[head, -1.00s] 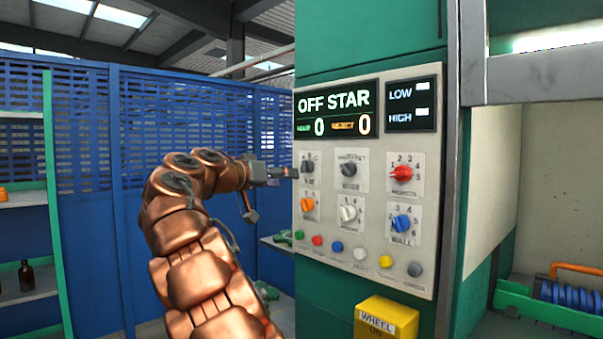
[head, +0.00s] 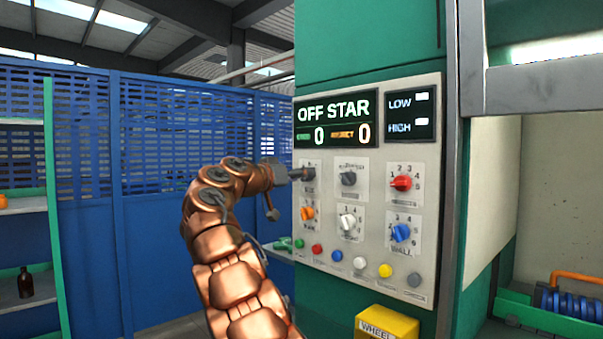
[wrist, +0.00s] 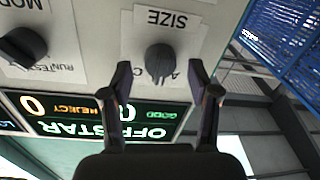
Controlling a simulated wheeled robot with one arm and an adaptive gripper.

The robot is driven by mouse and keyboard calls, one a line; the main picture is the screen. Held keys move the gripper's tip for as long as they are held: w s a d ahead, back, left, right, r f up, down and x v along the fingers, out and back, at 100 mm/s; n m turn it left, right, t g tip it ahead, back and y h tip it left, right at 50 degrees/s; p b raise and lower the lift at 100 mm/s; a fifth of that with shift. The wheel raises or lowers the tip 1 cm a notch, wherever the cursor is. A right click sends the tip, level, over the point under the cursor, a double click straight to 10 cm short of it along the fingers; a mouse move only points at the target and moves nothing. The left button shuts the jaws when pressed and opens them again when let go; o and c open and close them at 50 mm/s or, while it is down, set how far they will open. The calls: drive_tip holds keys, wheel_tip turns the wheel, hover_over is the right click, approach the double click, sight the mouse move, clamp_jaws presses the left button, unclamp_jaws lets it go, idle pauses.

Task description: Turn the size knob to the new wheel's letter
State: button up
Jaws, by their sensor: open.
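The dark grey size knob (wrist: 160,62) is on a white plate marked SIZE in the wrist view, which is upside down. An A and a C show on the plate, partly hidden; I cannot tell which letter the knob points to. My gripper (wrist: 160,80) is open, with one finger on each side of the knob and a gap to each. In the head view my gripper (head: 299,174) is at the panel's upper left, over the size knob (head: 309,173). I see no new wheel with a readable letter.
The panel (head: 380,275) also has a dark mode knob (head: 348,179), red (head: 401,183), orange, white and blue knobs, and a row of coloured buttons below. The display (head: 335,120) reads OFF STAR with two zeros. A yellow WHEEL box (head: 388,325) juts out underneath.

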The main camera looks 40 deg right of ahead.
drive_tip(key=shift+d, duration=0.5)
drive_tip(key=c, duration=1.2)
